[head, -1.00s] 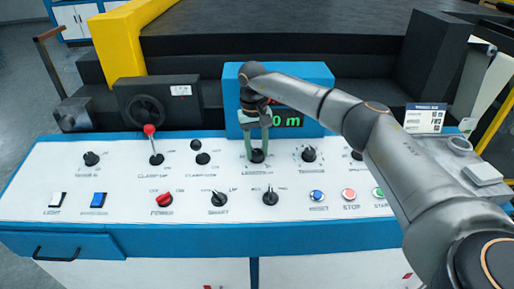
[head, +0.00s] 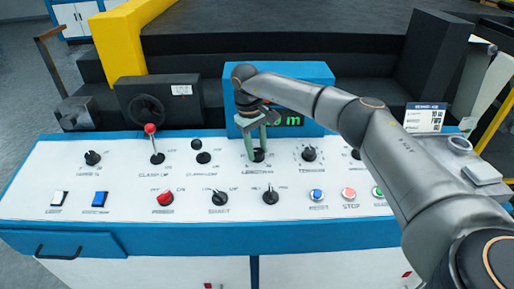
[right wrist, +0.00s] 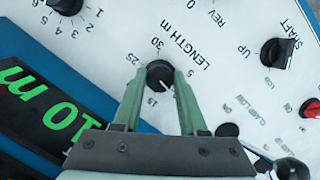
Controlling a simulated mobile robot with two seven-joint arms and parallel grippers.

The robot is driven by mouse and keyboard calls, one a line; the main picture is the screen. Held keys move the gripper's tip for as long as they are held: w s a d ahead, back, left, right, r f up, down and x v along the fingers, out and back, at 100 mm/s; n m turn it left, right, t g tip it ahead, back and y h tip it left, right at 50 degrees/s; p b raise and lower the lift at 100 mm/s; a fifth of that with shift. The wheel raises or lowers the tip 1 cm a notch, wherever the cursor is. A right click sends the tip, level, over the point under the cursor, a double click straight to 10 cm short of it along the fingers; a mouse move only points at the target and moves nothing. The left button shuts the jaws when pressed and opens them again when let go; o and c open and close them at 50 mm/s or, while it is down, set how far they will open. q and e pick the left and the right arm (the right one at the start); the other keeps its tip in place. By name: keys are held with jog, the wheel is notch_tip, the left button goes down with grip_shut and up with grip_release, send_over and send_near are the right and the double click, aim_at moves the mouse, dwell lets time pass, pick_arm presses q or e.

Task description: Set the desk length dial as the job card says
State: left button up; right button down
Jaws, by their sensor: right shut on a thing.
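The length dial (right wrist: 160,73) is a black knob labelled "LENGTH m" on the white desk panel, with numbers around it such as 5, 15, 25 and 30. My right gripper (head: 257,151) is shut on it from above, a finger on each side in the right wrist view (right wrist: 160,82). The green display (right wrist: 60,115) seems to read 10 m; in the head view my wrist hides most of it. The job card (head: 425,117) stands at the right back of the desk, its print too small to read. My left gripper is out of view.
The tension knob (head: 309,154) is right of the dial, the clamp knobs (head: 203,157) and red-topped lever (head: 150,130) left. In front are the power (head: 165,198) and shaft knobs, another knob (head: 270,196) and several push buttons. My right forearm passes over the desk's right part.

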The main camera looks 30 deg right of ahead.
jog(key=shift+c, duration=2.2)
grip_release()
notch_tip(320, 180, up, 12)
jog(key=a, duration=0.1)
jog(key=shift+w+a+r+b, duration=0.15)
jog(key=shift+w+r+b, duration=0.05)
jog(key=shift+w+b, duration=0.25)
